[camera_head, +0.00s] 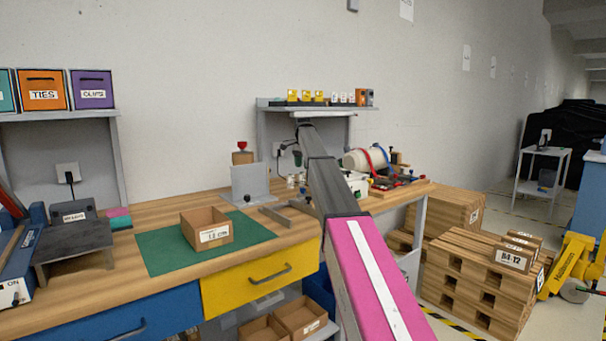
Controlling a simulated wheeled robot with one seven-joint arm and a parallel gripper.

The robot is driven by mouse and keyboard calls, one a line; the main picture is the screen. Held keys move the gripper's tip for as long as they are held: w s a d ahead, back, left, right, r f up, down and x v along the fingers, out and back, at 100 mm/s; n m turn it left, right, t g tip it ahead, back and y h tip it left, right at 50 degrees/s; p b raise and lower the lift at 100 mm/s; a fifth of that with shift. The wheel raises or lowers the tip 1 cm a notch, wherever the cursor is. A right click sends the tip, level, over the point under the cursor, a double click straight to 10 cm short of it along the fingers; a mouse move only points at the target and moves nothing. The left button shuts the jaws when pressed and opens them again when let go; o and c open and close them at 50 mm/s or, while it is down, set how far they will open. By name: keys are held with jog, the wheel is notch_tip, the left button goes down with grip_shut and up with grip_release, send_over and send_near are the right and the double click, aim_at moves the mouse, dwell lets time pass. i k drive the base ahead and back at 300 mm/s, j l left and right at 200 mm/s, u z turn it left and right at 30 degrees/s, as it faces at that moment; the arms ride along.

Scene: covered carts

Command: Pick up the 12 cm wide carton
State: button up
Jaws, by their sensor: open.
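The carton (193,232) is a small open-topped brown box with a white label on its front that seems to read 12 cm. It stands upright on a green mat (163,257) on the wooden workbench. My arm reaches from the bottom of the picture up and away, to the right of the carton. My gripper (297,157) seems to be the small dark part at the arm's far end, under the raised shelf. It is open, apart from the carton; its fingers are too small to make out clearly.
A grey upright plate (250,184) and a grey angled bar (286,219) are on the bench right of the carton. A dark metal stand (73,248) is left. A raised shelf (330,111) is behind. More cartons (301,314) sit below the bench.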

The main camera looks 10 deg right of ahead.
aim_at(206, 229)
jog(key=k+l, duration=0.75)
jog(key=k, duration=0.1)
